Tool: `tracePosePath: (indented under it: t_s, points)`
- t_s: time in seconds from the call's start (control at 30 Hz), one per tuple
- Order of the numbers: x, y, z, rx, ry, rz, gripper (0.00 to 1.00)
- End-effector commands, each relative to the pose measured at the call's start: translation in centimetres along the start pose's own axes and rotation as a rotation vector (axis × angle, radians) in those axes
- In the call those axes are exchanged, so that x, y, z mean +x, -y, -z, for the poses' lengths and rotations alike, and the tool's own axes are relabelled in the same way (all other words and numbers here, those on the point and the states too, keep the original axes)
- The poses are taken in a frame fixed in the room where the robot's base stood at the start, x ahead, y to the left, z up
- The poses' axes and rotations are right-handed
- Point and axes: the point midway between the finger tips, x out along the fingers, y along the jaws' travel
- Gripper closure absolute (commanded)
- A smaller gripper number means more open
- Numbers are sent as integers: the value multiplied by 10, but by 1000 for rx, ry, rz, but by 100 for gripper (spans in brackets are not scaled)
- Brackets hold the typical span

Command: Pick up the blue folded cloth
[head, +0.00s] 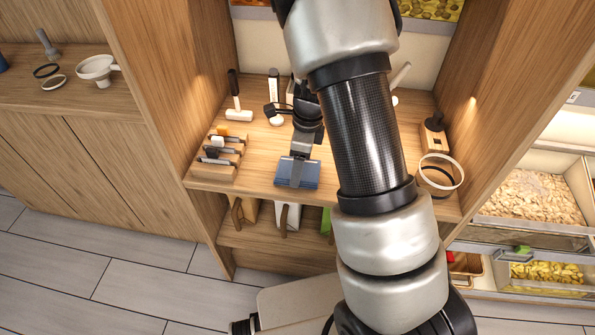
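The blue folded cloth (311,175) lies near the front edge of the wooden shelf, in the middle of the head view. My gripper (297,174) reaches down from behind my arm, and its grey finger part overlaps the middle of the cloth. I cannot tell whether it touches the cloth or whether the fingers are around it. The gap between the fingers is hidden from this side.
A wooden holder with several dark-bladed tools (215,158) stands to the left, with a white-headed mallet (237,112) behind it. A round open container (440,175) stands at the right front corner. Upright wooden side panels bound the shelf. My arm hides the shelf's centre right.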

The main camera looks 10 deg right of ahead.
Motion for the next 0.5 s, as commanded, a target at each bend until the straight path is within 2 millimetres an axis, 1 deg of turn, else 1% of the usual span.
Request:
tracePosePath:
  t_s: [0.17, 0.27, 0.37, 0.5]
  points:
    - [-1, 0, 0, 0, 0, 1, 56]
    - [-10, 1, -2, -1, 1, 2, 56]
    - [-28, 1, -4, -3, 2, 3, 56]
    - [-57, 1, -8, -3, 1, 4, 56]
